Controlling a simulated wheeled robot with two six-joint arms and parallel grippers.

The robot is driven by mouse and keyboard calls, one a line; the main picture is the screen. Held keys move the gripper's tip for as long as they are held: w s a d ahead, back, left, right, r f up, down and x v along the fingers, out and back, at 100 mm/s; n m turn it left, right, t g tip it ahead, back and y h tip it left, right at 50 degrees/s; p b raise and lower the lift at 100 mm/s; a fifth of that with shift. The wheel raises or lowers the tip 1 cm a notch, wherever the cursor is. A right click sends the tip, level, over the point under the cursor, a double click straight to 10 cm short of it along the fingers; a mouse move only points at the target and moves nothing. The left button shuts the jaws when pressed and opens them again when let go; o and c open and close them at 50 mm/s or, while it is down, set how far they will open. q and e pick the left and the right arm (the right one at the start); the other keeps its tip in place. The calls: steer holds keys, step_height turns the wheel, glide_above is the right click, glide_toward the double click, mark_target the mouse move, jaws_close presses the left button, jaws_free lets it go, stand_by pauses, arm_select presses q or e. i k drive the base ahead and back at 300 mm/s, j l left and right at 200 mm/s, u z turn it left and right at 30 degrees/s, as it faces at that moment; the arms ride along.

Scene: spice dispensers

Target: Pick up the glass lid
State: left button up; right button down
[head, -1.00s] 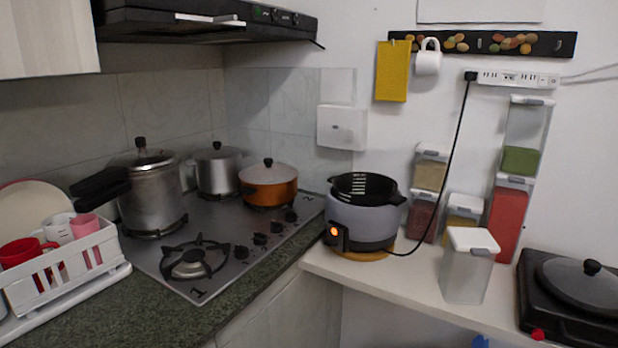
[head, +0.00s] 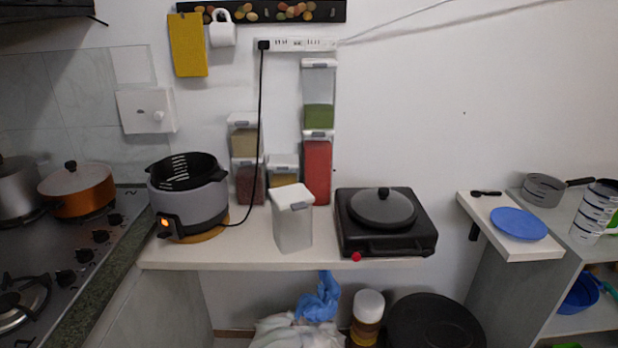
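A round grey lid (head: 383,207) with a black knob on top rests on a black portable cooker (head: 386,240) at the right part of the white shelf. It looks like the glass lid, though its see-through part is hard to make out. An orange pot (head: 77,191) on the stove at the left also has a lid with a dark knob. Neither of my grippers shows in the head view.
A grey electric pot (head: 188,205) and several spice containers, one an empty white-lidded box (head: 293,222), stand left of the cooker on the white shelf (head: 240,255). A black cord (head: 258,130) hangs down between them. A side shelf at right holds a blue plate (head: 518,223).

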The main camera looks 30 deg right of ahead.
mark_target(381, 207)
steer(key=z, duration=1.4)
